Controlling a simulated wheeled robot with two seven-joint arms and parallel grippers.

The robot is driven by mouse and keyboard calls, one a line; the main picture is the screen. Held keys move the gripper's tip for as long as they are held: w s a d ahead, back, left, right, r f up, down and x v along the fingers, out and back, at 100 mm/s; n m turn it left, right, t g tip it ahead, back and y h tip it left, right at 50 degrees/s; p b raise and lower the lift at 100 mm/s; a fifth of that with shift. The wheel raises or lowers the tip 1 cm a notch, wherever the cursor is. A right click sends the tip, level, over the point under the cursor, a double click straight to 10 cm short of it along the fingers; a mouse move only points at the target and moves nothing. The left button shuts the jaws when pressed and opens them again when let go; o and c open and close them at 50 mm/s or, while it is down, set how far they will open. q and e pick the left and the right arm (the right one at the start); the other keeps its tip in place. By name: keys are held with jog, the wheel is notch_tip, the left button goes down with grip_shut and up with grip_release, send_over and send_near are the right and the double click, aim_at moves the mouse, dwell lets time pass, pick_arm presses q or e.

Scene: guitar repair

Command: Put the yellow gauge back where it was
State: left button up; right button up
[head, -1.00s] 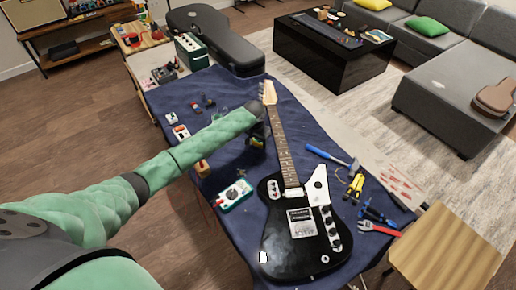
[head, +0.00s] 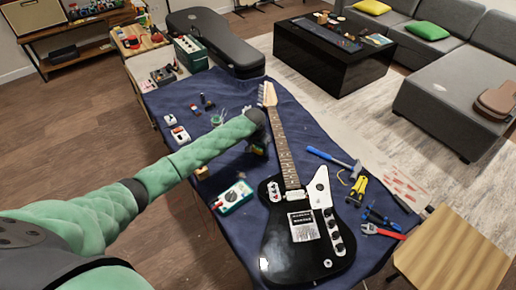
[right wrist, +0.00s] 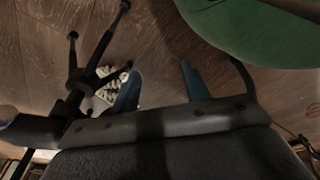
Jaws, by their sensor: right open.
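My left arm reaches in from the left over the blue-covered table (head: 205,240). Its gripper (head: 259,148) points down beside the guitar neck. It is small and dark, so its jaws are hard to make out. A small yellowish patch shows at the gripper, which may be the yellow gauge; I cannot tell whether it is held or lies behind. The black electric guitar (head: 280,240) lies on the cloth with its neck pointing away. In the right wrist view my right gripper (right wrist: 160,88) is open and empty, its blue fingertips apart above the wooden floor.
A green multimeter (head: 233,197) lies left of the guitar. A blue hammer (head: 330,159), yellow-handled pliers (head: 357,190) and a red wrench (head: 382,232) lie right of it. Small parts lie at the cloth's far left. A guitar case (head: 222,45) is at the back. A wooden stool (head: 455,255) stands front right.

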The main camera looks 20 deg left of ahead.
aim_at(257, 149)
pick_arm(q)
jog(key=shift+o, duration=1.3)
pick_arm(e)
jog(key=shift+d, duration=0.1)
pick_arm(q)
jog(key=shift+r, duration=0.15)
jog(key=shift+r, duration=0.25)
jog(key=r+p, duration=0.5)
jog(key=p, duration=0.1)
jog(key=shift+s+a+r, duration=0.1)
jog(key=shift+s+r, duration=0.3)
notch_tip(257, 149, up, 2)
jog(key=shift+s+r+p, duration=0.1)
jog(key=shift+s+p, duration=0.05)
jog(key=shift+p, duration=0.85)
jog(key=shift+r+p, duration=0.3)
jog(key=shift+p, duration=0.05)
jog(key=shift+s+a+r, duration=0.1)
jog(key=shift+s+r, duration=0.05)
jog(key=shift+r, duration=0.55)
jog(key=shift+s+r, duration=0.15)
jog(key=shift+r, duration=0.5)
pick_arm(e)
jog(key=s+d+r+g, duration=0.1)
jog(key=s+d+r, duration=0.1)
jog(key=s, duration=1.1)
jog(key=shift+r, duration=0.4)
